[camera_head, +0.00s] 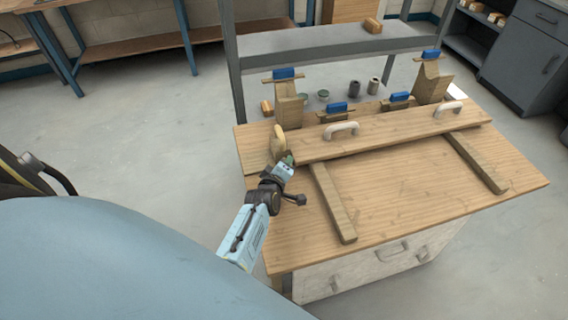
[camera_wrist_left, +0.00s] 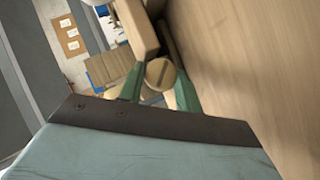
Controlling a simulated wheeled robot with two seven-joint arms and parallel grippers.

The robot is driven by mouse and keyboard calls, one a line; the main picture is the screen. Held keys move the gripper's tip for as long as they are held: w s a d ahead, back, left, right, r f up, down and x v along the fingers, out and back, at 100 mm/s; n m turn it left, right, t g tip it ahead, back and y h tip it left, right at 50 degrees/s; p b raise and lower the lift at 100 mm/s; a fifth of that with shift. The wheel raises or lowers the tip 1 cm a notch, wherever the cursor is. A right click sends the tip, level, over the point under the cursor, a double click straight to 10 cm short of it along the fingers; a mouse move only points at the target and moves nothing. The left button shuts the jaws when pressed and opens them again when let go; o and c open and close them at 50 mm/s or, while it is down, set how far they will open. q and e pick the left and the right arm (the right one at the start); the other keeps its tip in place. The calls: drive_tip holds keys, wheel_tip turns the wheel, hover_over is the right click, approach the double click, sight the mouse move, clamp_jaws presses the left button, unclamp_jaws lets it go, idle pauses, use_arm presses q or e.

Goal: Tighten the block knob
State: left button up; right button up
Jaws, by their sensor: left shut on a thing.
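A round wooden knob (camera_wrist_left: 160,74) with a dark slot across its face sits between the two green fingers of my left gripper (camera_wrist_left: 158,88) in the left wrist view. The gripper is shut on it. In the head view my left gripper (camera_head: 288,161) is at the left end of the long wooden board (camera_head: 390,132), just below a pale rounded wooden block (camera_head: 278,143). A wooden block (camera_wrist_left: 137,30) also shows beyond the fingers in the wrist view. The knob is hidden by the gripper in the head view. My right gripper is not seen.
The board carries two white handles (camera_head: 341,129) and lies across two wooden bars (camera_head: 333,203) on the workbench (camera_head: 420,190). Upright wooden pieces with blue tops (camera_head: 288,104) stand behind it.

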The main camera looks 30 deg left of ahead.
use_arm(q)
drive_tip(key=o, duration=0.7)
drive_tip(key=p+v, duration=0.2)
drive_tip(key=v, duration=1.1)
drive_tip(key=shift+s+p, duration=0.2)
drive_tip(key=shift+p, duration=0.1)
